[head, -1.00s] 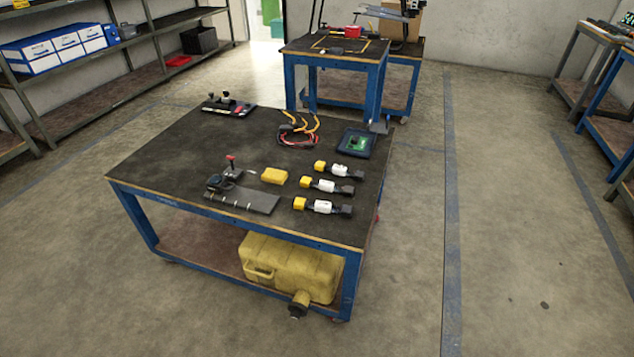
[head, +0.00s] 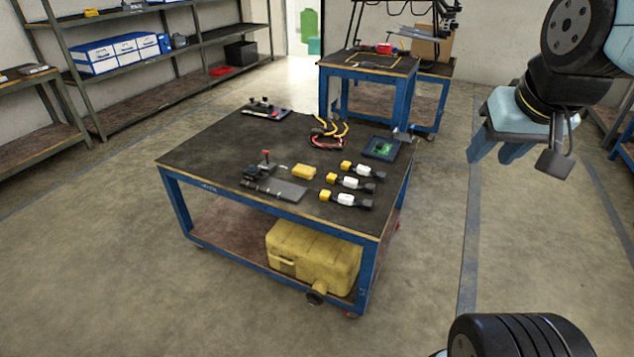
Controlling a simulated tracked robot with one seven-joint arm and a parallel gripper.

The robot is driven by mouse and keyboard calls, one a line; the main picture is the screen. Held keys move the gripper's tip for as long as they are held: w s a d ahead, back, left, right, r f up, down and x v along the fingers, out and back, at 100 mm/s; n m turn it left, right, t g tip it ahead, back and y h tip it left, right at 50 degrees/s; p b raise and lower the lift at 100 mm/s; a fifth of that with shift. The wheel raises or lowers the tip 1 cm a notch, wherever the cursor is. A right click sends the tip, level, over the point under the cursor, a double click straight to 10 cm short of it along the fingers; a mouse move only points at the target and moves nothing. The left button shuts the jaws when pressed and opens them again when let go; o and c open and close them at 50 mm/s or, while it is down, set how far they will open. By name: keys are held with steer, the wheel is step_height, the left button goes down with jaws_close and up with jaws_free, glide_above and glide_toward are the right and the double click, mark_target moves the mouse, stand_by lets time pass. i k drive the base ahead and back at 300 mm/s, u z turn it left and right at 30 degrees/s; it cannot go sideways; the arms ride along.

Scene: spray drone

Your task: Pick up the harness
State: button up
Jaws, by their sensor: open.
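The harness (head: 327,142), a bundle of red and dark cable with orange-yellow leads, lies at the back right of the workbench top (head: 215,152). Its leads spread towards the far edge. My gripper (head: 493,153) is at the upper right of the head view, with light blue fingers pointing down. It is open and empty, well to the right of the bench and apart from the harness.
A dark tablet-like panel (head: 380,147) lies right of the harness. Several yellow-and-white connectors (head: 347,200), a yellow block (head: 304,171) and a grey plate (head: 275,188) lie nearer. A yellow case (head: 312,255) sits on the lower shelf. A second blue table (head: 368,75) stands behind.

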mark_target(350, 182)
steer(key=u, duration=0.45)
steer(key=i, duration=1)
steer(key=z, duration=0.05)
